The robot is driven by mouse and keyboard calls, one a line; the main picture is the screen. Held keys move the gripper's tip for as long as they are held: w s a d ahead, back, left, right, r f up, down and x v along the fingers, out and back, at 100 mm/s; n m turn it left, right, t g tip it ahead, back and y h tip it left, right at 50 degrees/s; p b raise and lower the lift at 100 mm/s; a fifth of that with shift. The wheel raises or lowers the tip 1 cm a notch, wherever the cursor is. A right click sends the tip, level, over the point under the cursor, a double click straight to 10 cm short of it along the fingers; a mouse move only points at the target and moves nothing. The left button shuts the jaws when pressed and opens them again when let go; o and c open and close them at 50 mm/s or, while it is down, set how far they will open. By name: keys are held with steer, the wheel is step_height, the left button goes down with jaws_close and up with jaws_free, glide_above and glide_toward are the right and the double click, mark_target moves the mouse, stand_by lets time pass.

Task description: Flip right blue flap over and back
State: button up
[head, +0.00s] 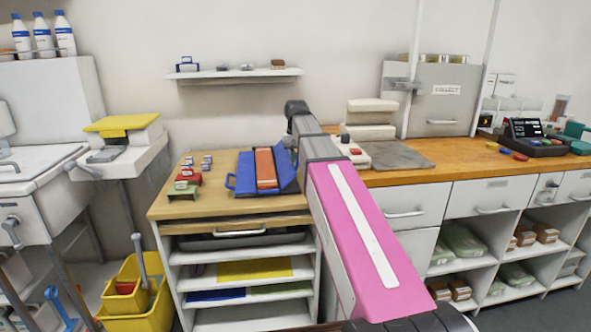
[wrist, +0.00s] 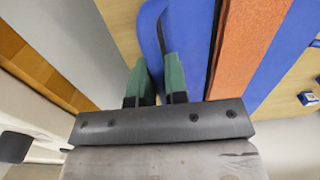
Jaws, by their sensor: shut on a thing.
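A blue folding piece with a rust-orange strip (head: 265,168) down its middle lies on the wooden table. Its right blue flap (head: 287,172) stands raised and tilted at the right side, partly behind my arm. The left blue part (head: 246,172) lies flat. In the wrist view the right flap (wrist: 152,32) runs up between the green fingers of my gripper (wrist: 156,72), which is shut on its edge. The orange strip (wrist: 237,45) lies beside it there. In the head view my arm hides the fingertips.
Small blue blocks (head: 206,160) and red and green pieces (head: 186,180) sit at the table's left. A grey mat (head: 398,155) lies on the right counter. A shelf (head: 233,74) hangs above.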

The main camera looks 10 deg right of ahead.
steer(key=shift+d+f, duration=0.7)
steer(key=shift+f, duration=0.1)
steer(key=shift+w+d+f, duration=0.1)
steer(key=shift+d+f, duration=0.2)
steer(key=shift+f, duration=0.25)
steer(key=shift+d+f, duration=0.25)
steer(key=shift+f, duration=0.3)
steer(key=shift+d+f, duration=0.2)
steer(key=shift+f, duration=0.4)
steer(key=shift+d+f, duration=0.15)
steer(key=shift+f, duration=0.45)
steer(key=shift+d+f, duration=0.15)
steer(key=shift+f, duration=1.05)
steer(key=o, duration=0.4)
steer(key=shift+r, duration=4.05)
